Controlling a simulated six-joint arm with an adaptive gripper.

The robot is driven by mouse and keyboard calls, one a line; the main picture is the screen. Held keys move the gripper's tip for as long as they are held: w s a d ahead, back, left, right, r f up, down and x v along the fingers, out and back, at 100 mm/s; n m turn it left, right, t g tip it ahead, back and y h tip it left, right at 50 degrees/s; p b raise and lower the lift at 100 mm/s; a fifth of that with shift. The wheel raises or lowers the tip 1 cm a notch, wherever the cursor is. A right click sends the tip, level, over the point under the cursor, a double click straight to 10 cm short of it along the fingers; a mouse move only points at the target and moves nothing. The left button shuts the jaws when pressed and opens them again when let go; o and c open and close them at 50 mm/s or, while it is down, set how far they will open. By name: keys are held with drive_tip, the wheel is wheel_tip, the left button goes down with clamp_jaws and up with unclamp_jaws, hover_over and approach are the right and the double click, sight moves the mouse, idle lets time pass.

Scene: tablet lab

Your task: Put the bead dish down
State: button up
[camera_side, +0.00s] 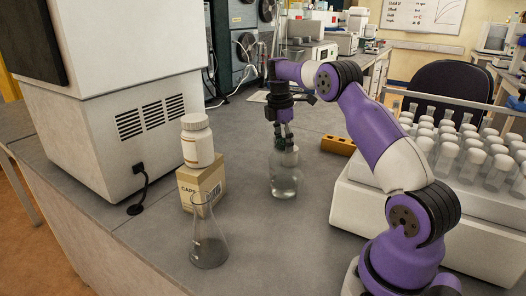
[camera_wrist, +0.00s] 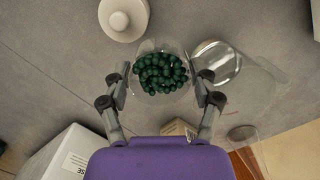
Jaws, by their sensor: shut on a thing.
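The bead dish (camera_wrist: 160,72) is a clear round dish filled with dark green beads. In the wrist view it sits between the two fingers of my gripper (camera_wrist: 161,88), which press on its left and right sides. In the side view my gripper (camera_side: 284,136) points down over the middle of the bench, lined up with a clear glass bottle (camera_side: 284,180). The dish cannot be made out clearly there. I cannot tell how far it is above the bench.
A white capped bottle (camera_side: 197,143) stands on a carton (camera_side: 203,183), with a conical flask (camera_side: 209,240) in front. A rack of capped tubes (camera_side: 440,190) fills the right. A yellow-orange block (camera_side: 338,145) lies behind. Bare bench (camera_side: 245,215) shows around the glass bottle.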

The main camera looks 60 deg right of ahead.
sight(238, 175)
drive_tip(key=w+a+f+n, duration=0.1)
drive_tip(key=w+a+n, duration=0.1)
drive_tip(key=w+n, duration=0.1)
drive_tip(key=w+a+f+n+t, duration=0.1)
drive_tip(key=w+a+n, duration=0.2)
drive_tip(key=n, duration=0.3)
drive_tip(key=w+a+n, duration=0.3)
drive_tip(key=w+n, duration=0.1)
drive_tip(key=shift+a+f+n+t, duration=0.1)
drive_tip(key=shift+f+n+t, duration=0.2)
drive_tip(key=shift+f, duration=0.1)
wheel_tip(238, 175, down, 4)
drive_tip(key=shift+w+a+r+n, duration=0.15)
drive_tip(key=shift+r+n, duration=0.05)
drive_tip(key=shift+n, duration=0.1)
drive_tip(key=shift+f, duration=0.6)
drive_tip(key=shift+f, duration=0.1)
drive_tip(key=o, duration=1.3)
drive_tip(key=shift+c, duration=0.2)
